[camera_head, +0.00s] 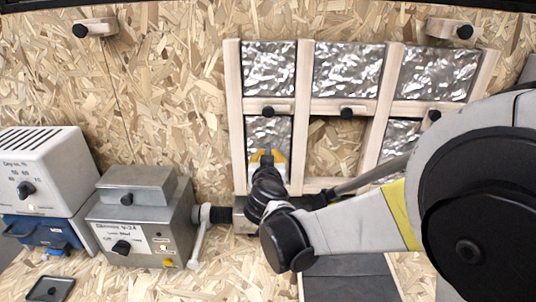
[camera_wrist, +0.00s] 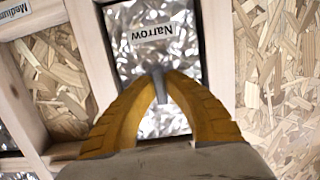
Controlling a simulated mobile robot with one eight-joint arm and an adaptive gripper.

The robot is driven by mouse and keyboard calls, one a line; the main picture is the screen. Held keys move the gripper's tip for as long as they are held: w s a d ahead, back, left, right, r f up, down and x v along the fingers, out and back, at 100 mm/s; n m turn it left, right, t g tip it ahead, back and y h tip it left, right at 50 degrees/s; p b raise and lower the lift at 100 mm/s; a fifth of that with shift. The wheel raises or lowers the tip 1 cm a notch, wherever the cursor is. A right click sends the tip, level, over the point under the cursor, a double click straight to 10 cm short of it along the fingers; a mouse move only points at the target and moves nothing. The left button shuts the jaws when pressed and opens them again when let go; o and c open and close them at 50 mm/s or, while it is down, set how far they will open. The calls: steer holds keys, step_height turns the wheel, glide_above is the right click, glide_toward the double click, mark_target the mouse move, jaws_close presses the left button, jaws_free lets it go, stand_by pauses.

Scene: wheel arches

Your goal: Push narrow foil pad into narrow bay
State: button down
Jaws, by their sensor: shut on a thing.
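The narrow foil pad (camera_head: 262,130) is a crinkled silver panel between the wooden bars of the lower left bay. In the wrist view the narrow foil pad (camera_wrist: 125,75) carries an upside-down white label reading "Narrow". Dark edges show along its sides; I cannot tell how deep it sits. My gripper (camera_head: 267,157), with yellow fingers, is over the pad's lower part. In the wrist view my gripper (camera_wrist: 160,82) is shut on the pad's small grey tab (camera_wrist: 160,88). The fingers and palm hide the pad's lower end.
The narrow bay's wooden side bar (camera_head: 237,120) stands left of the pad. The lower middle bay (camera_head: 333,150) is bare chipboard. Other foil pads (camera_head: 348,70) fill the upper bays, with dark-knobbed wooden turn catches (camera_head: 268,109) along the crossbar. A grey vise-like machine (camera_head: 140,215) stands at left.

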steer(key=c, duration=1.4)
jaws_free()
steer(key=shift+c, duration=0.2)
steer(key=s+r+p, duration=0.1)
steer(key=s+r, duration=0.1)
steer(key=s, duration=1.7)
steer(key=shift+s+a+r, duration=0.2)
steer(key=shift+s+a, duration=0.15)
